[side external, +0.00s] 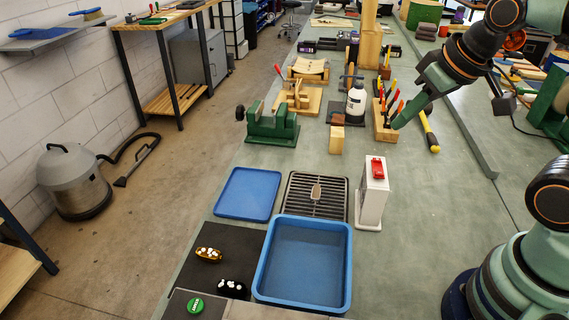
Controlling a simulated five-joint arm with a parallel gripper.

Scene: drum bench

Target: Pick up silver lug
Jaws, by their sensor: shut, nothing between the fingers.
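A small pale, silvery-beige piece (316,192), which looks like the silver lug, lies on the dark slatted rack (301,210) near the middle of the bench. My gripper (398,124) is the green tip at the upper right, above the bench near the wooden tool block. It is shut and empty. It is well apart from the pale piece, farther back and to its right. The exact height of my gripper over the bench is hard to tell.
A deep blue tray (345,262) stands in front of the rack, and a flat blue tray (247,193) to its left. A white box with a red switch (374,192) stands right of it. A brown lug (209,254) and black lug (232,287) lie on a dark mat (222,238).

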